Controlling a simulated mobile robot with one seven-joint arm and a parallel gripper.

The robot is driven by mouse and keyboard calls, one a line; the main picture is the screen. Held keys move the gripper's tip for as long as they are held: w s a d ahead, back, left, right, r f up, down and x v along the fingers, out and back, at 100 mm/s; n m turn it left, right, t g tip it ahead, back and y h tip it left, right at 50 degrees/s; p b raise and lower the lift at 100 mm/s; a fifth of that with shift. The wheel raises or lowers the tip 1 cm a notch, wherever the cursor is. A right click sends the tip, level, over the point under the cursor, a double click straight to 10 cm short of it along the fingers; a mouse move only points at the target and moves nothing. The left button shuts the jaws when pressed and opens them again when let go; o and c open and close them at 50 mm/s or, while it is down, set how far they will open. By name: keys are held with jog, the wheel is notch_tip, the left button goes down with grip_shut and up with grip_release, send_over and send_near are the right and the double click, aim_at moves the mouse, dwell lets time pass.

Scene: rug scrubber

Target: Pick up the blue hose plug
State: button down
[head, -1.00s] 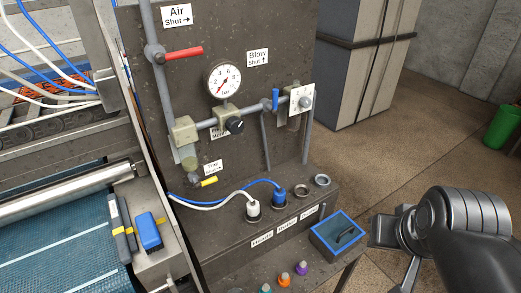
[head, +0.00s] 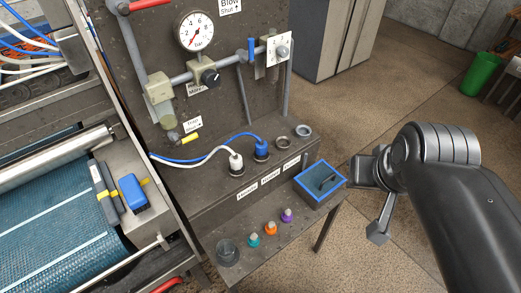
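The blue hose plug (head: 262,149) stands upright in a socket on the dark ledge, with a blue hose running from it to the left. A white hose plug (head: 236,163) sits in the socket to its left. My gripper (head: 370,203) is at the right, beyond the ledge, well apart from the blue plug. Its two fingertips appear spread, with nothing seen between them. Its far side is partly hidden by my arm.
A blue-rimmed box (head: 336,196) stands between the plugs and my gripper. Two empty ring sockets (head: 283,143) are right of the blue plug. Small coloured fittings (head: 270,229) and a grey cup (head: 228,251) line the lower shelf. A gauge (head: 195,31) and pipes rise behind.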

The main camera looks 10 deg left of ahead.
jog(key=c, duration=0.8)
grip_release()
jog(key=shift+c, duration=0.2)
jog(key=n+g, duration=0.2)
jog(key=g, duration=0.4)
send_over(261, 143)
jog(key=w, duration=0.1)
jog(key=f, duration=1.4)
jog(key=shift+d+f, duration=0.25)
jog(key=shift+f, duration=0.05)
jog(key=shift+w+a+f, duration=0.1)
jog(key=shift+a+f, duration=0.1)
jog(key=shift+f, duration=0.15)
notch_tip(261, 143, down, 11)
jog(key=shift+a+r, duration=0.1)
jog(key=shift+r, duration=0.05)
